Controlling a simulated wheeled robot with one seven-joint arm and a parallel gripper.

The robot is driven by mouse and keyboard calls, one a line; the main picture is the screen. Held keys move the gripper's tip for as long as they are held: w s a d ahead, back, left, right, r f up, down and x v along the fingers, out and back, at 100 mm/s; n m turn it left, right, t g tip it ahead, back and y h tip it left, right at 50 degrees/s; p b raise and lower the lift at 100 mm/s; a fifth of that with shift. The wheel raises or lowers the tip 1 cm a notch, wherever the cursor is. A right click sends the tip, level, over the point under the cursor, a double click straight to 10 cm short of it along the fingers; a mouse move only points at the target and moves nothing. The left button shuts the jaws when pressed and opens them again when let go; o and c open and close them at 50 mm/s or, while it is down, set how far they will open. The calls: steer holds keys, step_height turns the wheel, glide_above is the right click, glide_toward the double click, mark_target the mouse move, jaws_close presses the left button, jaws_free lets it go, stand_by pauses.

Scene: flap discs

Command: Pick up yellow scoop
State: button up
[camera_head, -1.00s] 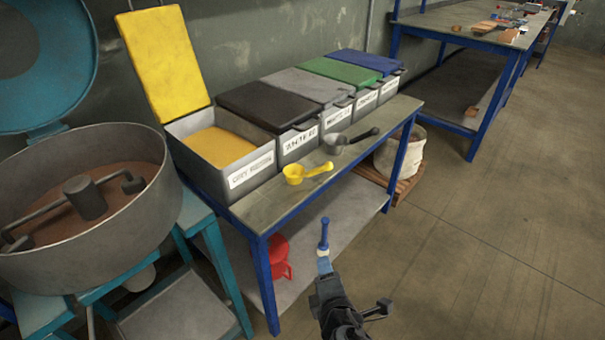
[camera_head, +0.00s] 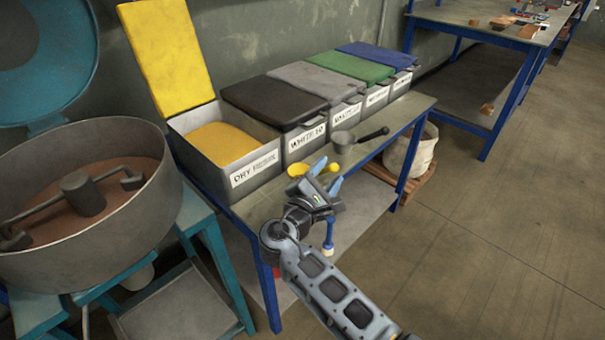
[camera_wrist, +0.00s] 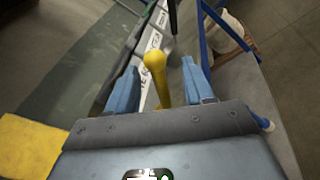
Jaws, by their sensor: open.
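The yellow scoop (camera_head: 298,169) lies on the bench near its front edge, in front of the bins. My gripper (camera_head: 327,177) is over the scoop, and its blue fingers and body partly hide the scoop in the head view. In the wrist view the scoop's yellow handle (camera_wrist: 156,72) shows between the two fingers of my gripper (camera_wrist: 161,80). The gripper is open, with gaps visible on both sides of the handle. The scoop's cup is hidden in the wrist view.
A grey scoop (camera_head: 343,141) lies just behind and right on the bench (camera_head: 262,207). An open bin of yellow powder (camera_head: 240,171) with its yellow lid raised and several lidded bins stand behind. A round mixer (camera_head: 85,255) stands at the left. A white bag (camera_head: 412,150) sits at the right.

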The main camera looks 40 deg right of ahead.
steer(key=shift+x, duration=1.95)
steer(key=shift+r, duration=0.1)
steer(key=shift+c, duration=0.3)
jaws_close()
